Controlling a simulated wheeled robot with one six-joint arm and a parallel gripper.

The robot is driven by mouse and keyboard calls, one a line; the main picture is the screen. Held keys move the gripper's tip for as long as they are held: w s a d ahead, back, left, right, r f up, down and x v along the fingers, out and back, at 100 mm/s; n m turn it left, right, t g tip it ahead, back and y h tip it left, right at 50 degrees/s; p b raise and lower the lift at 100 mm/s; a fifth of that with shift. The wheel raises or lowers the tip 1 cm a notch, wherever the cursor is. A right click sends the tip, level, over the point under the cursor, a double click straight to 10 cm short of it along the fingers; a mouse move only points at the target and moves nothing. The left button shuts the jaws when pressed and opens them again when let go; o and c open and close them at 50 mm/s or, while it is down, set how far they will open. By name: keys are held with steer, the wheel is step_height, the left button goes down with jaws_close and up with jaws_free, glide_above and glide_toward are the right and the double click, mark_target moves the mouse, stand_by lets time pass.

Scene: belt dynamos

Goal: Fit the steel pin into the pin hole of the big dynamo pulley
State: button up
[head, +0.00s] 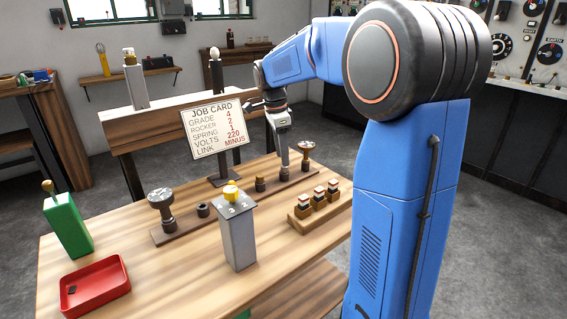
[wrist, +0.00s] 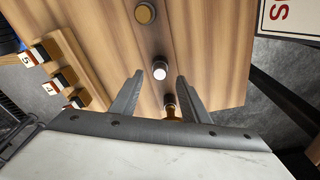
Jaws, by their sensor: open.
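A pin with a bright round steel top (wrist: 159,71) stands upright on the plank, seen from above. My gripper (wrist: 160,77) is open above it, with one finger on each side and a gap to both. In the head view my gripper (head: 284,163) points down over the right part of the plank and largely hides the pin. A larger dynamo with a grey pulley (head: 160,197) stands at the plank's left end. A smaller one with a brownish top (head: 306,148) stands at the right end. I cannot make out the pin hole.
The plank (head: 168,237) also carries a dark ring (head: 202,209) and a brass-topped piece (head: 260,183). A grey post (head: 239,246) with a yellow knob, a block rack (head: 300,220), a job card (head: 213,128), a red tray (head: 68,306) and a green box (head: 67,228) stand around it.

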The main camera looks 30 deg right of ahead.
steer(key=shift+d+f, duration=0.2)
steer(key=shift+f, duration=1.65)
jaws_close()
steer(key=shift+r, duration=0.15)
steer(key=shift+r, duration=2.1)
